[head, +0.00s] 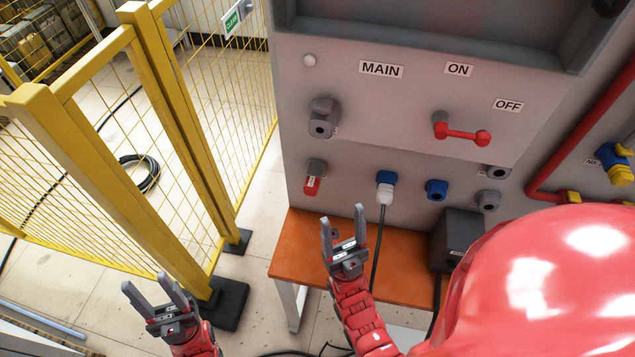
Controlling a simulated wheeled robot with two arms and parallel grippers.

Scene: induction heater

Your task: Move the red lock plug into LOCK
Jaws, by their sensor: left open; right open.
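A red plug (312,186), which looks like the lock plug, sits in a grey socket (317,166) at the lower left of the grey cabinet panel. No label reading LOCK is legible. A grey socket (322,122) below the MAIN sign (381,69) shows an empty round opening. My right gripper (342,216) is open and empty, below and slightly right of the red plug, in front of the orange table. My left gripper (145,284) is open and empty at the lower left, away from the panel, near the yellow fence.
A blue and white plug (385,189) with a hanging cable is right of the red plug. A blue socket (436,189) and a red switch handle (462,133) are farther right. An orange table (300,245) stands below. A yellow fence (130,130) bounds the left.

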